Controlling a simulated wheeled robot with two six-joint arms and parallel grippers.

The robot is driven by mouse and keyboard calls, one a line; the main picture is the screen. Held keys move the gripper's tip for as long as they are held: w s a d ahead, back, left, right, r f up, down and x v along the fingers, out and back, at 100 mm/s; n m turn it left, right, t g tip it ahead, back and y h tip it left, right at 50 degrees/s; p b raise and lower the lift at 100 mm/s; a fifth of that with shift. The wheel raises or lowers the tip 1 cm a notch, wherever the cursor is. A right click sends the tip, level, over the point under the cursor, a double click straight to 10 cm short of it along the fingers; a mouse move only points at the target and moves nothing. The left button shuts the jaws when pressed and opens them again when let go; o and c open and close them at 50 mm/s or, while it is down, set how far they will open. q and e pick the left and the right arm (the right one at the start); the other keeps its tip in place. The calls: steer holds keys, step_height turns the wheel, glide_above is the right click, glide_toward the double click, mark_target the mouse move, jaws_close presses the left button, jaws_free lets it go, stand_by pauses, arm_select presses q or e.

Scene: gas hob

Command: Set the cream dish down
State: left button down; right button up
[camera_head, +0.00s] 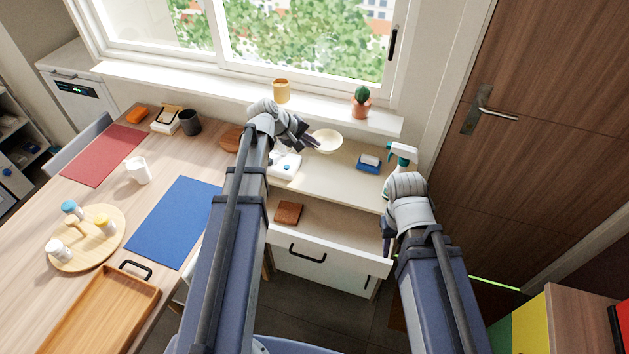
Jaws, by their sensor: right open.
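The cream dish (327,141) is a shallow round bowl over the back of the cabinet top (330,168), open side up. My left gripper (314,143) is at the dish's left rim, its dark fingers closed on that edge. I cannot tell whether the dish's underside touches the cabinet top. My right gripper (387,242) is open and empty, low by the right end of the open drawer (335,232). Its fingers are partly hidden by its own wrist.
A spray bottle (402,160) and a blue sponge holder (368,164) stand right of the dish. A white item (287,166) lies near my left wrist. A cactus pot (361,105) and a yellow cup (281,91) stand on the sill. The drawer holds a brown block (289,213).

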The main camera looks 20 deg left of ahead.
arm_select(q)
step_height(320, 180, down, 15)
steer(key=b, duration=1.3)
steer(key=shift+b, duration=0.4)
steer(key=shift+r, duration=0.1)
steer(key=c, duration=1.5)
jaws_free()
steer(key=shift+f, duration=0.2)
steer(key=o, duration=0.4)
steer(key=shift+o, duration=0.2)
steer(key=shift+r, duration=0.15)
